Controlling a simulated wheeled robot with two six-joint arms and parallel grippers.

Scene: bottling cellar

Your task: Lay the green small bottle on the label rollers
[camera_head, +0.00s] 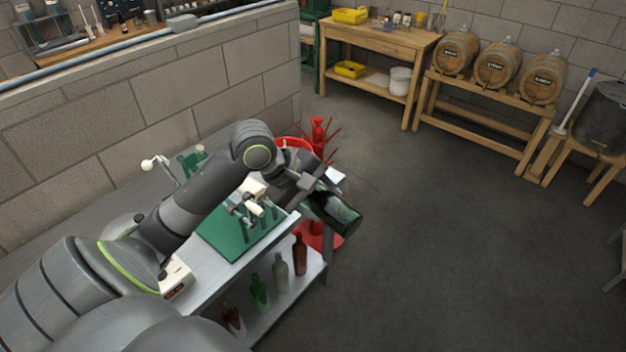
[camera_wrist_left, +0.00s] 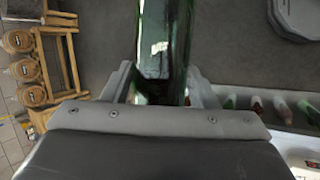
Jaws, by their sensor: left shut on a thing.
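My left gripper (camera_head: 308,183) is shut on a dark green bottle (camera_head: 335,212) and holds it in the air past the right end of the bench. The bottle is tilted, one end pointing down to the right. In the left wrist view the green glass (camera_wrist_left: 166,45) stands between the two fingers, with a pale patch like a label on it. The label rollers seem to be part of the green-based device (camera_head: 240,236) on the bench, apart from the bottle and partly hidden by my left arm. My right gripper is not in view.
Several bottles, one of them green (camera_head: 259,291), stand on the shelf under the grey bench (camera_head: 208,278). A red bottle tree (camera_head: 319,135) stands behind the gripper. A block wall (camera_head: 130,120) runs along the left. The floor to the right is clear up to the barrel stand (camera_head: 490,88).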

